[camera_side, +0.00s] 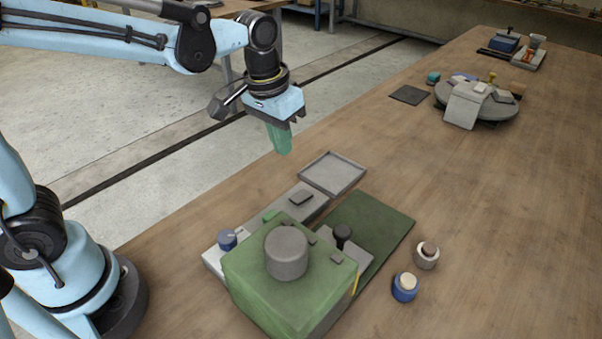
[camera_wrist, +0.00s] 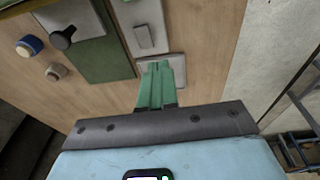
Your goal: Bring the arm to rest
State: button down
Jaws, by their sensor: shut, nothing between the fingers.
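My gripper (camera_side: 279,138) hangs in the air beyond the green block, above the far-left edge of the table and near the grey tray. Its green fingers point down and are together, with nothing between them. In the wrist view the closed fingers (camera_wrist: 160,85) show in front of the grey tray (camera_wrist: 178,66). My arm is stretched out from the left in the side view.
A green block (camera_side: 262,295) with a grey cylinder (camera_side: 287,252) on top stands below. A shallow grey tray (camera_side: 332,173), a green mat (camera_side: 385,226) and two small round pots (camera_side: 405,287) (camera_side: 427,257) lie near. A round grey stand (camera_side: 490,108) is farther back. The right table is clear.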

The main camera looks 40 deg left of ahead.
jog(key=s+a+t, duration=0.5)
jog(key=s+a, duration=0.1)
jog(key=s, duration=0.2)
jog(key=shift+s+r, duration=0.15)
jog(key=c, duration=1.8)
grip_release()
